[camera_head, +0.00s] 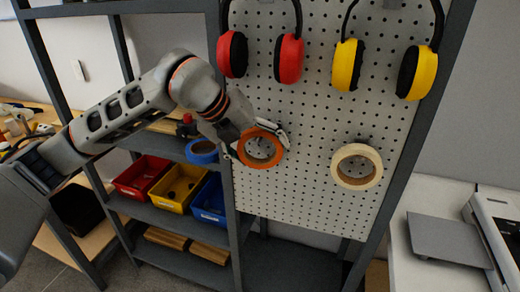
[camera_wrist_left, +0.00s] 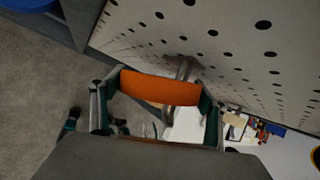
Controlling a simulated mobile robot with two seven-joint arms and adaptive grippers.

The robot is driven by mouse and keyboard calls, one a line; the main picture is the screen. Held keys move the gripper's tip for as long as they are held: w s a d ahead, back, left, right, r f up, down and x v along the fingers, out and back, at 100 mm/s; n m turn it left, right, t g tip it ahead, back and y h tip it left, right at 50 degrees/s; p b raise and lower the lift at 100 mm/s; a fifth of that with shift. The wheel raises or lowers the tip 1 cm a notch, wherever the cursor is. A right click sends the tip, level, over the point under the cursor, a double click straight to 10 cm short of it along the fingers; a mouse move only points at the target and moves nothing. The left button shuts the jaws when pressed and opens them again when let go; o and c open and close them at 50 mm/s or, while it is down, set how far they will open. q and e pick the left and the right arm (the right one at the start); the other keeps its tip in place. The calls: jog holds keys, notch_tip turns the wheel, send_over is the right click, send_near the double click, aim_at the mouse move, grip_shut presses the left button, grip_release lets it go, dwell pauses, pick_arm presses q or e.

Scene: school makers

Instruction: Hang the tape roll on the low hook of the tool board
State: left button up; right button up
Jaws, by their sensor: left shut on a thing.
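An orange tape roll (camera_head: 277,150) is held by my left gripper (camera_head: 257,140) in front of the lower left part of the white pegboard tool board (camera_head: 310,200). In the left wrist view the orange roll (camera_wrist_left: 160,89) spans between the two fingers of the gripper (camera_wrist_left: 160,95), which is shut on it. A grey metal hook (camera_wrist_left: 182,67) stands out from the board just beyond the roll there. I cannot tell whether the hook passes through the roll's hole. My right gripper is in neither view.
A beige tape roll (camera_head: 338,168) hangs on the board to the right. Red earmuffs (camera_head: 290,58) and yellow earmuffs (camera_head: 347,65) hang above. A blue tape roll (camera_head: 202,157) lies on the shelf at left, above red, yellow and blue bins. The board between the two rolls is clear.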

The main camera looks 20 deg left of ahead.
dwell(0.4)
pick_arm(q)
jog(key=o, duration=1.2)
jog(key=shift+o, duration=0.2)
